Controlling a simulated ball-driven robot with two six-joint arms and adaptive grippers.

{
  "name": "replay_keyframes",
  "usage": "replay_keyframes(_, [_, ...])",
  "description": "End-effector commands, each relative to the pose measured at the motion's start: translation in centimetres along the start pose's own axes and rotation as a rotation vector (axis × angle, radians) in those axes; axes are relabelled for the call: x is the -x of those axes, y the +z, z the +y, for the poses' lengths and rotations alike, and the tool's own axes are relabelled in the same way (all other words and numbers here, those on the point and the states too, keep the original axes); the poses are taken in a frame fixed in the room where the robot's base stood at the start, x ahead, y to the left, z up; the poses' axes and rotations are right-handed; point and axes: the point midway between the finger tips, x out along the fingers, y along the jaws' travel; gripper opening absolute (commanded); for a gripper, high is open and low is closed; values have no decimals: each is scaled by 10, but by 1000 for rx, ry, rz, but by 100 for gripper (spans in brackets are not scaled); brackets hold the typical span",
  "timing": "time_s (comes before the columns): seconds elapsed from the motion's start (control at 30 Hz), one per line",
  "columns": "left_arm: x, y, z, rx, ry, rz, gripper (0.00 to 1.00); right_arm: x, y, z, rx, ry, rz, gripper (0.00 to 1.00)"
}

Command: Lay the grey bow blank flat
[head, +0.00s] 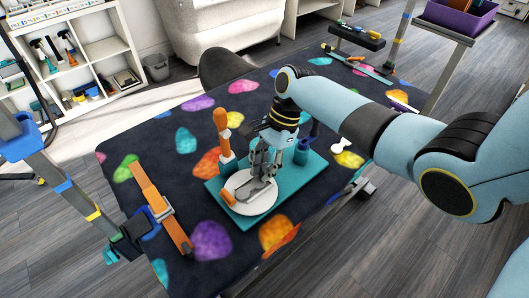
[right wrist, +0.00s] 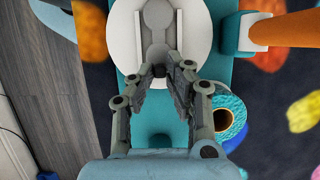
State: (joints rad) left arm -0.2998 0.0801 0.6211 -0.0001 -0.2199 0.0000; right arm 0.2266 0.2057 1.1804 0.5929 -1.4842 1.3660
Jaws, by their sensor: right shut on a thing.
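The grey bow blank (right wrist: 156,18) lies in the right wrist view over a white round plate (right wrist: 123,25), between two pale grey strips. It has a rounded far end and a narrow waist. In the head view the blank (head: 254,189) shows in part on the white plate (head: 266,205), below my right gripper (head: 262,170). My right gripper (right wrist: 158,78) points at the near end of the blank, its fingers closed in around that end. The fingers hide where they touch it, and I cannot tell whether the blank lies fully flat. My left gripper is not in view.
The plate sits on a teal board (head: 309,178) on a dark patterned table. An orange-handled tool (head: 221,125) stands behind the plate, and a teal cup (right wrist: 231,115) is right of my fingers. An orange bar (head: 156,199) lies left; the mat between is clear.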

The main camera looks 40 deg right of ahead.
Motion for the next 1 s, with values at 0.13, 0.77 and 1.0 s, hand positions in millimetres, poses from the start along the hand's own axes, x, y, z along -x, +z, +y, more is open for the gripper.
replay_keyframes(0.13, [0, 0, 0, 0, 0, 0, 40, -1, 0, 0, 0, 0, 0, 21])
replay_keyframes(0.77, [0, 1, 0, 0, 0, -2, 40, 25, -2, -1, 1, -4, 3, 41])
replay_keyframes(1.0, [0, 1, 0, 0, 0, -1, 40, 80, -2, -1, 1, -3, 4, 41])
